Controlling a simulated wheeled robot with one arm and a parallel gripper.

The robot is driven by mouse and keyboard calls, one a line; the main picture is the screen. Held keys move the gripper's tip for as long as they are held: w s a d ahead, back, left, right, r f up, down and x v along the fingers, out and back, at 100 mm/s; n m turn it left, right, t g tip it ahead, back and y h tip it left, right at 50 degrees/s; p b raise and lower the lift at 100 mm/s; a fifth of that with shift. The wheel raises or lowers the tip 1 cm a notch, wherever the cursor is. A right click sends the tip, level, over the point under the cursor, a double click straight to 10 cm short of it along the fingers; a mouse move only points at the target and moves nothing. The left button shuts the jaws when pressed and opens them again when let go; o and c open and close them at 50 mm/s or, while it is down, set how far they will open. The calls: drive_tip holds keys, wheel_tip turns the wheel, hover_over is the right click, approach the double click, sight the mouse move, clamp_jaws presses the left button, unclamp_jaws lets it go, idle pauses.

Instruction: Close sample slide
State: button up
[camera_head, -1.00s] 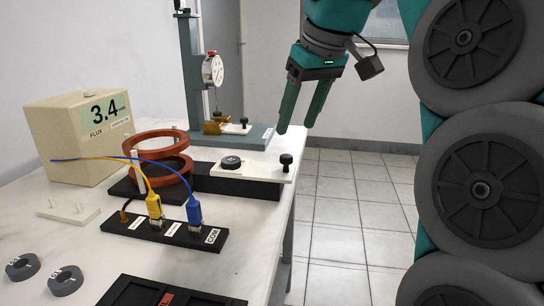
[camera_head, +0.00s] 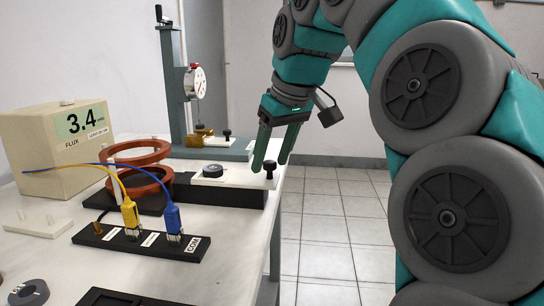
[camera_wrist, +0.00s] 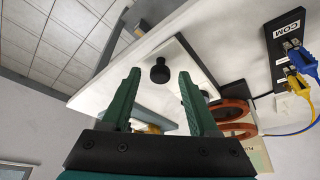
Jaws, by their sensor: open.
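The sample slide (camera_head: 236,180) is a white plate with a black round disc (camera_head: 212,171) on it and a black knob (camera_head: 269,168) at its right end. It lies on a black base (camera_head: 225,196), its left end near the red coils (camera_head: 140,170). My gripper (camera_head: 271,165) is open at the knob, with its green fingers pointing down. In the wrist view the knob (camera_wrist: 160,70) shows between the two spread fingertips (camera_wrist: 158,74). I cannot tell whether either finger touches it.
A dial gauge stand (camera_head: 172,90) stands behind the slide. A cream flux meter (camera_head: 60,150) is at the left. A black terminal block (camera_head: 142,240) with yellow and blue plugs lies in front. Open floor (camera_head: 325,230) is right of the table edge.

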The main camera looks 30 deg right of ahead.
clamp_jaws()
idle(0.3)
idle(1.1)
